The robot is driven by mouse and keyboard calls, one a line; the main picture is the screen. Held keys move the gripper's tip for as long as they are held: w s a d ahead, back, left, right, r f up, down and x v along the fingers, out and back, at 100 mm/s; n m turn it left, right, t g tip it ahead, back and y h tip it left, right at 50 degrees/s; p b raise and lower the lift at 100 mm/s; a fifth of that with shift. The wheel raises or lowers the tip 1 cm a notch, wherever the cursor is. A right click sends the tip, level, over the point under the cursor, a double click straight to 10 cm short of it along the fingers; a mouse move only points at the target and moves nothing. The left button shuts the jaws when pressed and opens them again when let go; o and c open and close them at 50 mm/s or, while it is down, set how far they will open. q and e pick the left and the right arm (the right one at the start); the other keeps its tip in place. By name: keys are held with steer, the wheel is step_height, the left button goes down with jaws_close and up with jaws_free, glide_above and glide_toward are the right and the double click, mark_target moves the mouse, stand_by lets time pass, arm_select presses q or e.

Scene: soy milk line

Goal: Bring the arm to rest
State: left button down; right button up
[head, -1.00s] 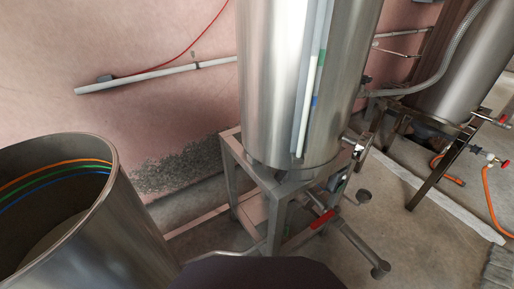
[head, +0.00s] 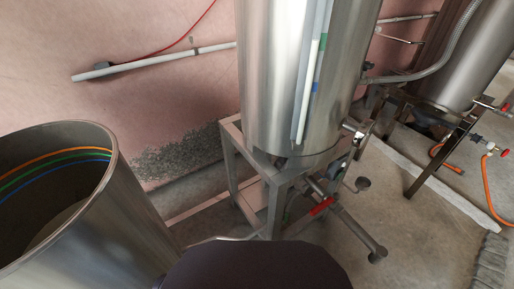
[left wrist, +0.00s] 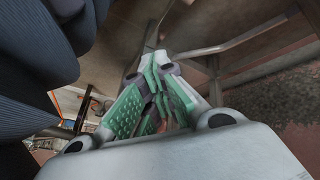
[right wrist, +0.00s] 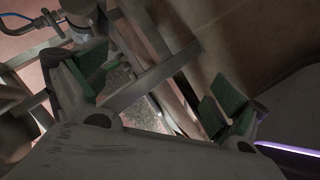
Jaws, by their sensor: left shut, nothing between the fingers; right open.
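My left gripper (left wrist: 158,66) shows in the left wrist view. Its green-padded fingers are together with nothing between them. My right gripper (right wrist: 156,82) shows in the right wrist view. Its green-padded fingers stand wide apart and empty, with grey metal frame bars in view beyond them. I cannot tell whether they touch the bars. Neither gripper shows in the head view. A dark rounded part of my own body fills the bottom middle there and hides the floor behind it.
A tall steel tank (head: 268,85) stands on a metal frame (head: 231,135), with a red-handled valve (head: 321,206) low at its right. An open steel vessel (head: 118,220) is at left. Another tank (head: 462,75) and an orange hose (head: 487,190) are at right. Bare floor (head: 415,235) shows between.

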arm_select(q)
steer(key=shift+y, duration=0.4)
steer(key=r, duration=0.1)
steer(key=w+a+r, duration=0.1)
steer(key=r, duration=0.1)
steer(key=shift+w+a+r+p, duration=0.15)
steer(key=shift+w+r+p, duration=0.05)
steer(key=shift+r+p, duration=0.2)
arm_select(e)
steer(key=a+r+m+g, duration=0.2)
steer(key=a+r+m, duration=0.2)
steer(key=r, duration=0.5)
steer(key=a+r+m+g, duration=0.3)
steer(key=r+m, duration=0.3)
steer(key=r, duration=0.4)
steer(key=shift+s+a+r+m+g+y, duration=0.15)
steer(key=shift+s+a+m+g+y, duration=0.15)
steer(key=shift+s+a+m, duration=0.15)
arm_select(q)
steer(key=shift+a+f+g+p, duration=0.1)
steer(key=shift+f+g+p, duration=0.25)
steer(key=shift+p, duration=0.5)
arm_select(e)
steer(key=shift+d+f, duration=0.1)
steer(key=shift+f, duration=0.25)
